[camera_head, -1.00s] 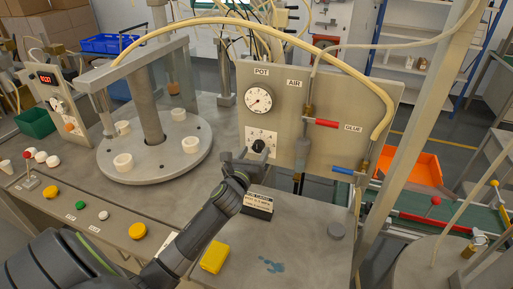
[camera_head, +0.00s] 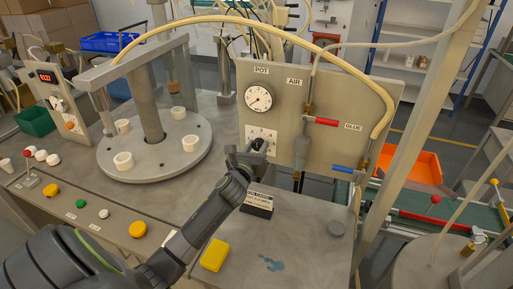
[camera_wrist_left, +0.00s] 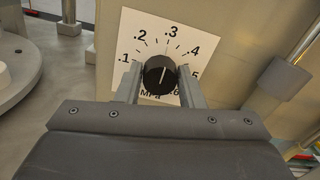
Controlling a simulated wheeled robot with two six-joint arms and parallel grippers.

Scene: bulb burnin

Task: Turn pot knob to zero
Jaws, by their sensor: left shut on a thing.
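The black pot knob (camera_wrist_left: 160,75) sits on a white scale plate (camera_wrist_left: 135,25) marked in MPa. My left gripper (camera_wrist_left: 160,88) is shut on the knob, one finger on each side of it. A white line on the knob runs nearly upright in the left wrist view, roughly in line with the .3 mark; which end points is hard to tell. In the head view the left gripper (camera_head: 256,150) covers most of the knob, and the plate (camera_head: 260,132) shows above it. The round pot gauge (camera_head: 258,97) is above the plate, its needle small. My right gripper is not in view.
A red-handled valve (camera_head: 321,121) and a blue-handled valve (camera_head: 343,170) are right of the knob on the panel (camera_head: 315,85). A dark labelled block (camera_head: 257,205) stands below the gripper. A yellow block (camera_head: 214,255) lies near the front of the bench.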

